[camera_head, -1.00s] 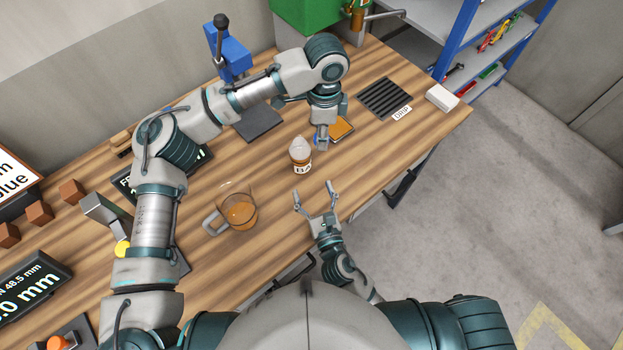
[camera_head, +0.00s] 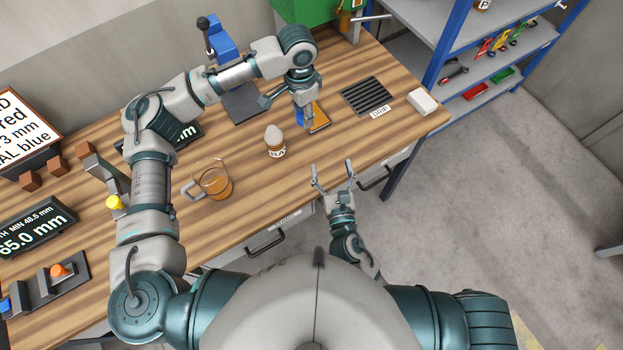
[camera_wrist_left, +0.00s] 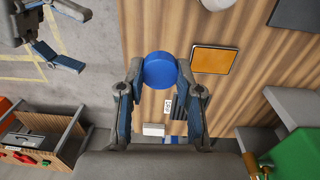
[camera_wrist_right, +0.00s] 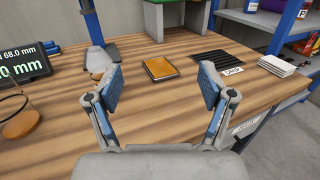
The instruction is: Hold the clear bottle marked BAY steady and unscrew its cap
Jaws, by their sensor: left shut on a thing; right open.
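The clear bottle marked BAY (camera_head: 275,146) stands upright on the wooden bench, with a pale, capless-looking top and brown contents below. My left gripper (camera_head: 299,114) is to the right of and beyond the bottle, apart from it. It is shut on a round blue cap, plain in the left wrist view (camera_wrist_left: 159,69). My right gripper (camera_head: 332,169) is open and empty near the bench's front edge, to the right of the bottle and apart from it. The right wrist view also shows its open fingers (camera_wrist_right: 159,82), the left one partly in front of the bottle's pale top (camera_wrist_right: 97,60).
A glass mug (camera_head: 214,182) with amber liquid stands left of the bottle. Bench is clear around the bottle.

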